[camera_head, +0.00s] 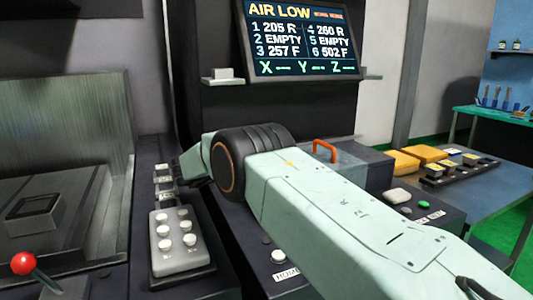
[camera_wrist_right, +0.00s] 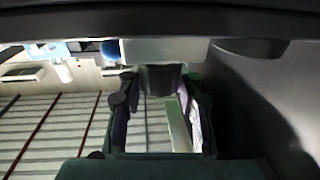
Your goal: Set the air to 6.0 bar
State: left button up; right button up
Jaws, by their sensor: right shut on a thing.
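The screen (camera_head: 300,38) at the top of the head view reads "AIR LOW" over a list of numbered slots. My right arm reaches in from the lower right, and its dark gripper (camera_head: 191,168) shows only in part beyond the round wrist joint. In the right wrist view the two fingers of my right gripper (camera_wrist_right: 160,84) stand either side of a dark, knob-like part (camera_wrist_right: 160,79) under a pale block (camera_wrist_right: 163,51), and are shut on it. No pressure gauge or reading in bar is legible. My left gripper is not in view.
A grey button pad (camera_head: 176,243) lies left of my arm. A red-knobbed lever (camera_head: 24,263) stands at the lower left. A HOME button (camera_head: 278,257) is below my arm.

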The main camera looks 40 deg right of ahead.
jog(key=shift+w+r, duration=0.15)
jog(key=shift+r, duration=0.1)
jog(key=o, duration=1.2)
jog(key=shift+w+f, duration=0.1)
jog(key=shift+f, duration=0.15)
jog(key=shift+s, duration=0.2)
jog(key=a, duration=0.2)
jog(key=w+a, duration=0.1)
jog(key=a, duration=0.4)
jog(key=shift+w+a, duration=0.15)
jog(key=shift+w, duration=0.1)
